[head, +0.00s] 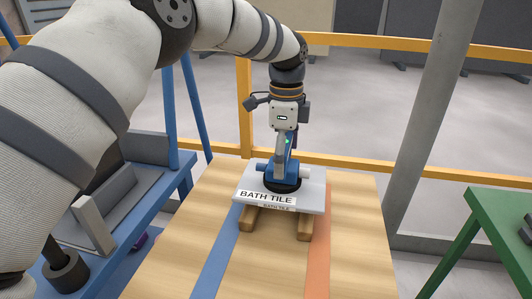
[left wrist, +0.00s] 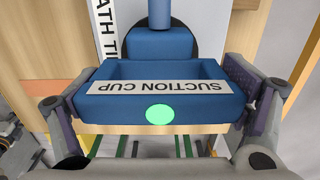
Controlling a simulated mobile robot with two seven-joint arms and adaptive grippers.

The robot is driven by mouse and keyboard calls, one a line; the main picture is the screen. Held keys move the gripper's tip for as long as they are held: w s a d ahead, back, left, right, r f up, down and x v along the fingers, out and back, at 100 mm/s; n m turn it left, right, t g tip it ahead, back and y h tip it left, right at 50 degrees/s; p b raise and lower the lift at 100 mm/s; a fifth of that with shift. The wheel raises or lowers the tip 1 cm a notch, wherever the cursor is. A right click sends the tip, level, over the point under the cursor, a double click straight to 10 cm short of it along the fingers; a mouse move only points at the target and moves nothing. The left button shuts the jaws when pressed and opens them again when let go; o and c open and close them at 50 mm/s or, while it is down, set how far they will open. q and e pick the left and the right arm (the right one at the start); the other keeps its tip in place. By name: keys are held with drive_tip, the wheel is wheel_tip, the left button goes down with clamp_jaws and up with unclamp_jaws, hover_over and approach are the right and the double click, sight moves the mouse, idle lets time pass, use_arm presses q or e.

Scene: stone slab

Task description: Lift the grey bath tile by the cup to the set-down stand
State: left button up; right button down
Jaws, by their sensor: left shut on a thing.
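The grey bath tile (head: 314,188) lies flat over two wooden battens in the head view, its label facing me. I cannot see a gap beneath it. The blue suction cup (head: 268,173) stands upright on the tile, its black pad against the top face. My left gripper (head: 285,142) points down and is shut on the cup's handle. In the left wrist view the fingers (left wrist: 158,96) sit at both ends of the blue cup body (left wrist: 155,72), with a green light showing. My right gripper is out of view. No stand is labelled as the set-down stand.
The wooden table (head: 345,240) has a blue stripe (head: 217,258) and an orange stripe (head: 317,265). A blue stand (head: 150,205) with grey upright parts is at left, a green stand (head: 490,225) at right. A yellow rail (head: 350,165) and grey post (head: 432,125) are behind.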

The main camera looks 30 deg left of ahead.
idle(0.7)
use_arm(q)
drive_tip(key=shift+f, duration=1.5)
drive_tip(key=o, duration=1.2)
